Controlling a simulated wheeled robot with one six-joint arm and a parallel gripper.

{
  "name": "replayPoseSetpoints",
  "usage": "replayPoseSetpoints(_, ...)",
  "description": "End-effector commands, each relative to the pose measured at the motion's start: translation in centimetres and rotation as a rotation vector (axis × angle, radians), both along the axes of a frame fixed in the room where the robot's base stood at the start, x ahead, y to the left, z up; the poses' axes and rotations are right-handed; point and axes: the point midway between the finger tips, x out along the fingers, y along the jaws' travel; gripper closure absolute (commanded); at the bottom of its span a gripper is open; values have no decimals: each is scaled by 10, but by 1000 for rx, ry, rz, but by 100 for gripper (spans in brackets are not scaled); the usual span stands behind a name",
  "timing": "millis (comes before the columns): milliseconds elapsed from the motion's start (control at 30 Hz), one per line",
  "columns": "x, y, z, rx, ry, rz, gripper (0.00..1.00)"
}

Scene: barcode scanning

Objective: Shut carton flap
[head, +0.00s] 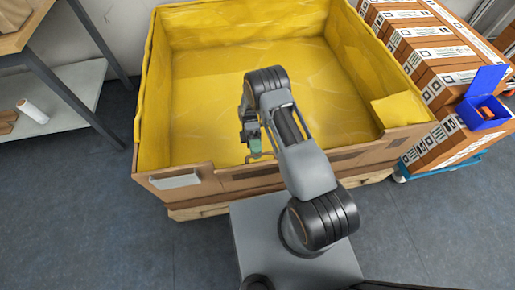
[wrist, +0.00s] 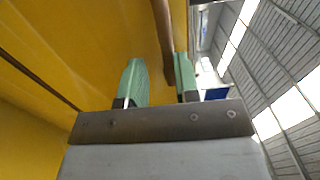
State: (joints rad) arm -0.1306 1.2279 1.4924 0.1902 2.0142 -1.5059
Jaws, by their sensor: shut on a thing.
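A large open carton (head: 205,182) with brown walls and a yellow lining stands in front of me in the head view. Its front wall has a lower middle section, the flap (head: 240,173), partly hidden behind my arm. My gripper (head: 261,154) points down at this section. In the wrist view the two green fingers of my gripper (wrist: 158,75) stand apart. A brown edge (wrist: 162,30) runs up between them, with yellow lining to its left. My gripper is shut on this edge, which looks like the flap. The exact contact is hard to see.
Brown boxes with white labels (head: 432,55) are stacked on a blue cart at the right, with a blue bin (head: 484,108) on them. A shelf (head: 65,105) with a white roll (head: 32,110) stands at the left. The grey floor (head: 110,240) at front left is clear.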

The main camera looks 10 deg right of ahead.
Motion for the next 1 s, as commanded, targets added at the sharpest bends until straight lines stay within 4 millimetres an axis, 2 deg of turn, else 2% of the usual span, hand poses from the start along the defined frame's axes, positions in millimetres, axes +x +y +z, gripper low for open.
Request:
replayPoseSetpoints(33, -3, 1, -12, -2, -18, -3, 100)
replayPoseSetpoints(367, -3, 0, -12, -3, -16, -7, 100)
replayPoseSetpoints(400, -3, 0, -12, -3, -16, -7, 68)
replayPoseSetpoints(467, -3, 0, -12, -3, -16, -7, 63)
replayPoseSetpoints(833, -2, 0, -8, -3, -19, -5, 62)
replayPoseSetpoints(1000, -2, 1, 11, -2, -19, -4, 62)
